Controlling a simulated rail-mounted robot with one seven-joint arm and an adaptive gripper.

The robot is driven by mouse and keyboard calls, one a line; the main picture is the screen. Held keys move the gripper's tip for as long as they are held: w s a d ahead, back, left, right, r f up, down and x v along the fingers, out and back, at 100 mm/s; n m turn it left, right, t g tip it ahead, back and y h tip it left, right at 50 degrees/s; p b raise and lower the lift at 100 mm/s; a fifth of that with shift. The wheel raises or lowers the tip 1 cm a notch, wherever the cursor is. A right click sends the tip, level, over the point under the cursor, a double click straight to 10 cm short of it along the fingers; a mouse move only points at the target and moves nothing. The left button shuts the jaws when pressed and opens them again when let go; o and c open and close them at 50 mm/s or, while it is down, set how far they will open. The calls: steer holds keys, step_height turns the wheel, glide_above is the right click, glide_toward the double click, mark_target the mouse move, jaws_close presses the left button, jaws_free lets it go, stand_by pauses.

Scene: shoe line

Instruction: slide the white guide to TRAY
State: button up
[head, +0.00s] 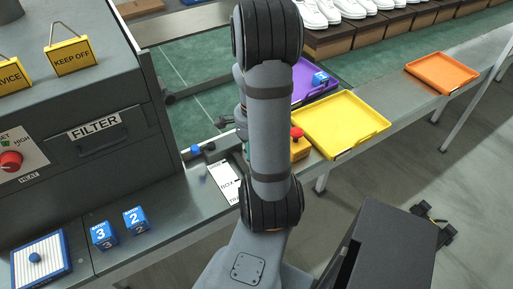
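A white label strip (225,181) lies on the grey line beside the dark machine. It reads BOX, with a partly covered word starting TR below it. My gripper is mostly hidden behind my arm.
A yellow tray (345,151), a purple tray (303,72) with a blue cube, and an orange tray (441,91) sit at right. A red button on a yellow box (299,147) is beside my arm. Blue cubes (104,235) and a blue-rimmed white panel (62,237) are front left.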

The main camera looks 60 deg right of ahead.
step_height(320, 180, up, 6)
steer(key=shift+w+r, duration=0.15)
steer(key=shift+r, duration=0.05)
steer(key=shift+f, duration=0.1)
stand_by(0.4)
steer(key=f, duration=1.2)
steer(key=shift+s+a, duration=0.1)
steer(key=shift+s, duration=0.25)
steer(key=shift+w+r, duration=0.15)
steer(key=shift+w, duration=0.3)
steer(key=shift+w+d, duration=0.1)
steer(key=shift+d, duration=0.45)
steer(key=shift+a, duration=0.1)
steer(key=shift+w+a, duration=0.1)
